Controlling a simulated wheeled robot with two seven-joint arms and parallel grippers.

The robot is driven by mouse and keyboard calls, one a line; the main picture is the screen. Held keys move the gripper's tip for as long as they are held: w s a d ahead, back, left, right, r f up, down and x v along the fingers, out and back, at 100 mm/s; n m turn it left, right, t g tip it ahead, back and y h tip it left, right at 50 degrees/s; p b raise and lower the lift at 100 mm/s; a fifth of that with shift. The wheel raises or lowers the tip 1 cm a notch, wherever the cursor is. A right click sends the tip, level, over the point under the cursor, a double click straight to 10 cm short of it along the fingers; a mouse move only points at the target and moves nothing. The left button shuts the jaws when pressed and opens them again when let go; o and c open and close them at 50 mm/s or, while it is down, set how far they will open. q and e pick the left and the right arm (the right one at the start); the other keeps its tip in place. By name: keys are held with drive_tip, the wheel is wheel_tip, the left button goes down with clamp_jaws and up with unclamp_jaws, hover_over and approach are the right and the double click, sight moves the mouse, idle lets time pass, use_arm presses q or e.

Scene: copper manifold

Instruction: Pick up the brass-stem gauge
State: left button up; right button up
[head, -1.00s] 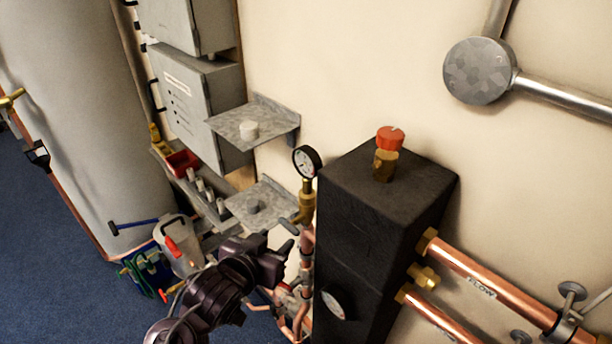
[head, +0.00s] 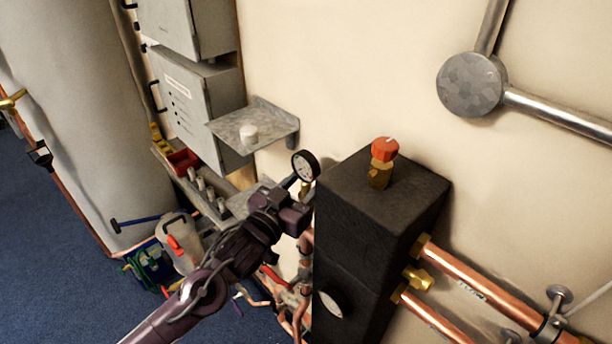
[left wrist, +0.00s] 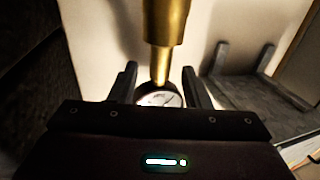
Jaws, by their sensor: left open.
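The brass-stem gauge (head: 305,166), with a round white dial and black rim, stands upright at the left side of the black manifold block. Its lower stem is hidden behind my left gripper (head: 302,193) in the head view. In the left wrist view, the brass stem (left wrist: 165,25) comes down from the top and the dial (left wrist: 158,99) shows low between the fingers. My left gripper (left wrist: 161,78) is open, with a finger on either side of the stem's narrow part. I cannot tell whether they touch it. My right gripper is not in view.
The black block (head: 372,215) carries a red-capped brass valve (head: 382,163) and a second gauge (head: 330,303). Copper pipes (head: 480,280) leave it on the right. A grey shelf (head: 262,128) is on the wall behind the gauge. A grey cabinet (head: 195,105) stands further left.

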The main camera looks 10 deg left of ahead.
use_arm(q)
drive_tip(key=shift+x, duration=1.05)
drive_tip(key=shift+s, duration=0.1)
drive_tip(key=shift+c, duration=0.3)
clamp_jaws()
